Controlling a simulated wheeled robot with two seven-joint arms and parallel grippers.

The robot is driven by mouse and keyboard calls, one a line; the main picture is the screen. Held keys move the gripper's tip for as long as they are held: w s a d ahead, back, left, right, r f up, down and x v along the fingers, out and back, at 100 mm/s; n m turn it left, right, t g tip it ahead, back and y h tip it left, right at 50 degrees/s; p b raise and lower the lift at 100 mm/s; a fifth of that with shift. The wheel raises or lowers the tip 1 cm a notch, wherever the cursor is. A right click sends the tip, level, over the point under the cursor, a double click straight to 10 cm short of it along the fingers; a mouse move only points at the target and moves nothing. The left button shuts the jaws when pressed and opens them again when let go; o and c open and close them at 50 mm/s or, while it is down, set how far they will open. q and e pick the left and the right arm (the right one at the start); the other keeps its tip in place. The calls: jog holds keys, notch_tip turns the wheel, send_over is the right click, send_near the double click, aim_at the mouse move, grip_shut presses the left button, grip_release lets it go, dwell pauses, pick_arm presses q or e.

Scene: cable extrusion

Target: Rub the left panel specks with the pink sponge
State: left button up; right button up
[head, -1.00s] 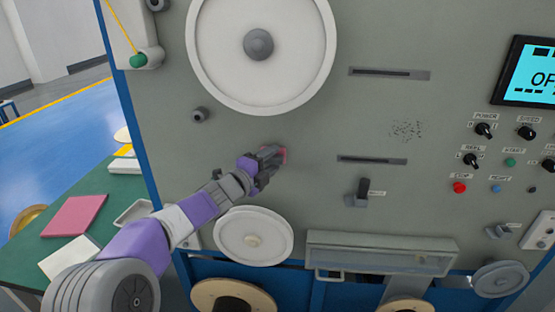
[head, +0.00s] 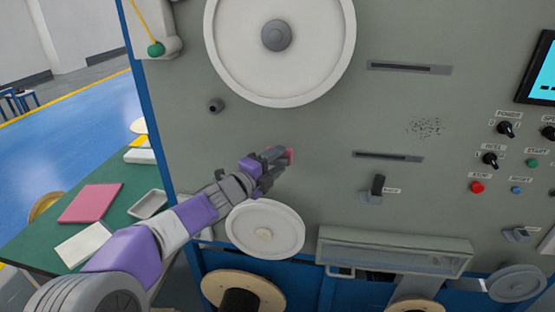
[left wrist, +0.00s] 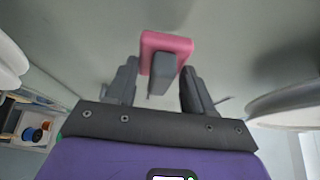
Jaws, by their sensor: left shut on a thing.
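The pink sponge (head: 290,156) has a grey handle and is held by my left gripper (head: 270,167) in front of the grey machine panel (head: 330,130). In the left wrist view the sponge (left wrist: 165,42) sits beyond the fingertips, and the gripper (left wrist: 160,82) is shut on its grey handle. I cannot tell whether the sponge touches the panel. A patch of dark specks (head: 425,127) lies on the panel, well to the right of the sponge. No specks show around the sponge; its own spot is hidden. My right gripper is not in view.
A large white wheel (head: 240,45) is above the gripper, and a smaller white disc (head: 265,229) is below it. Two slots and a lever switch (head: 377,188) stick to the right. A green table (head: 120,220) holds a pink pad (head: 90,203) and a tray (head: 148,203).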

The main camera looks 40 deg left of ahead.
pick_arm(q)
jog(key=shift+s+d, duration=0.5)
jog(key=shift+s, duration=0.4)
jog(key=shift+s+d+b, duration=0.2)
jog(key=shift+s+d, duration=0.2)
jog(key=shift+s, duration=0.25)
jog(key=shift+s+d+b, duration=0.2)
jog(key=shift+s+d, duration=0.15)
jog(key=shift+s, duration=0.3)
